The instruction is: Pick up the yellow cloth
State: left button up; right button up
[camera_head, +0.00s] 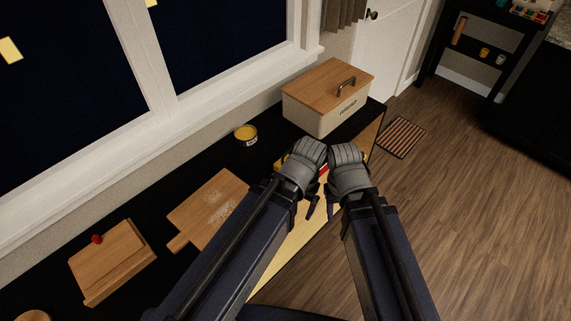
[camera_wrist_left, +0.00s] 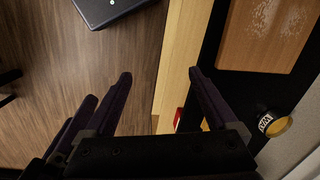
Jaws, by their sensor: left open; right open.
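A small patch of yellow (camera_head: 283,160) shows at the counter beside my left wrist, mostly hidden; I cannot tell whether it is the yellow cloth. A yellow sliver (camera_wrist_left: 205,125) also shows behind a finger in the left wrist view, with a red patch beside it. My left gripper (camera_wrist_left: 160,75) is open and empty, its fingers apart over the counter's edge and the floor. My right gripper (camera_head: 331,205) is open beside it, close to the counter's front edge, its fingers partly hidden. Neither gripper touches anything that I can make out.
A cream box with a wooden lid (camera_head: 328,97) stands at the counter's far end. A yellow-topped tin (camera_head: 246,134) stands near the window side. A floured cutting board (camera_head: 200,207) and a wooden box (camera_head: 112,262) lie nearer. The floor at right is open, with a striped mat (camera_head: 401,137).

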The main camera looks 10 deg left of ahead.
pick_arm(q)
jog(key=shift+o, duration=0.4)
jog(key=shift+w+f, duration=0.1)
jog(key=shift+w, duration=0.1)
jog(key=m+t+h+b, duration=0.3)
jog(key=t+h+b, duration=0.1)
send_near(284, 156)
jog(key=d+f, duration=0.1)
jog(key=s+d+f, duration=0.1)
jog(key=shift+s+d+f, duration=0.15)
jog(key=shift+s+d, duration=0.05)
jog(key=shift+d, duration=0.1)
jog(key=shift+b+x, duration=1.25)
jog(key=shift+b, duration=0.05)
jog(key=f+b, duration=0.2)
jog(key=w+f+b, duration=0.1)
jog(key=f+b, duration=0.1)
jog(key=f, duration=0.1)
jog(key=shift+w+b, duration=0.1)
jog(key=shift+b, duration=0.25)
jog(key=shift+w+f, duration=0.1)
jog(key=shift+f, duration=0.05)
